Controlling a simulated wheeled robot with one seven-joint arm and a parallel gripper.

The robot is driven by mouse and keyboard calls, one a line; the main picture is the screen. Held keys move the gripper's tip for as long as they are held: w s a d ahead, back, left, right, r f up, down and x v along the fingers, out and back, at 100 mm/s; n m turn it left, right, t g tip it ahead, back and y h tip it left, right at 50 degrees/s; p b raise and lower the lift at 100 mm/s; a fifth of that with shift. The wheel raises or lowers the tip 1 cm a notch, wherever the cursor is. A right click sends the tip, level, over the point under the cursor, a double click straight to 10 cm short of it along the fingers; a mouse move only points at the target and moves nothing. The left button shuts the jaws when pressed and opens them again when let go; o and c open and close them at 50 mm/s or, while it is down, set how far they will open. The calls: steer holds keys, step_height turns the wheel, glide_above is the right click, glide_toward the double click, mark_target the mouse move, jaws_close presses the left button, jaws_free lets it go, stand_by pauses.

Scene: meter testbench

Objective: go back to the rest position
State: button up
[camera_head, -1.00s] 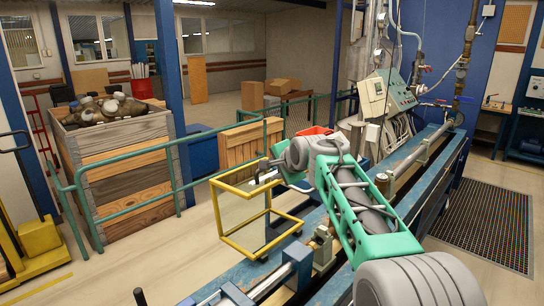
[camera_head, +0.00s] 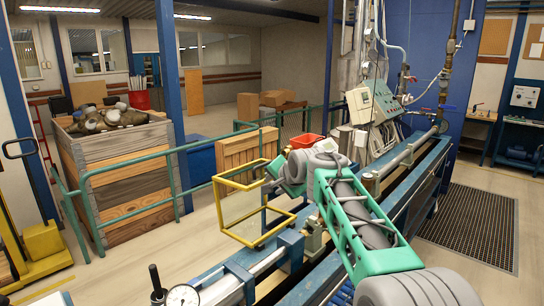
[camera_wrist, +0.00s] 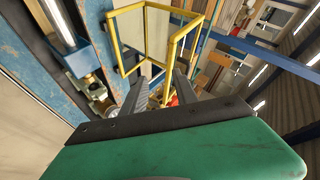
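My arm reaches from the lower right of the head view over the blue bench (camera_head: 375,205). My gripper (camera_head: 271,184) is at its end, close to the right side of a yellow frame (camera_head: 222,208) with a clear panel. In the wrist view, the two dark fingers of my gripper (camera_wrist: 160,88) stand apart with nothing seen held between them. The yellow frame (camera_wrist: 117,47) lies beyond the fingertips there. Whether a finger touches the frame cannot be told.
Green railing (camera_head: 125,170) and a wooden crate of meters (camera_head: 125,182) stand at left. A control box (camera_head: 361,105) and pipes stand behind the bench. A dial gauge (camera_head: 183,297) shows at the bottom.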

steer(key=s+d+f+n+g+h, duration=0.1)
steer(key=s+d+f+n+g, duration=0.25)
steer(key=s+f, duration=0.65)
steer(key=s+d+f+n+g+h, duration=0.25)
steer(key=s+f+n+g, duration=0.2)
steer(key=s+f, duration=0.65)
steer(key=s+d+f+g, duration=0.1)
steer(key=s+d+f, duration=0.15)
steer(key=s, duration=0.75)
steer(key=s+d+f, duration=0.1)
steer(key=s+d, duration=0.3)
steer(key=s, duration=0.6)
step_height(320, 180, up, 6)
steer(key=d+t, duration=0.1)
steer(key=t, duration=0.1)
steer(key=shift+w+d, duration=0.35)
steer(key=shift+d, duration=0.05)
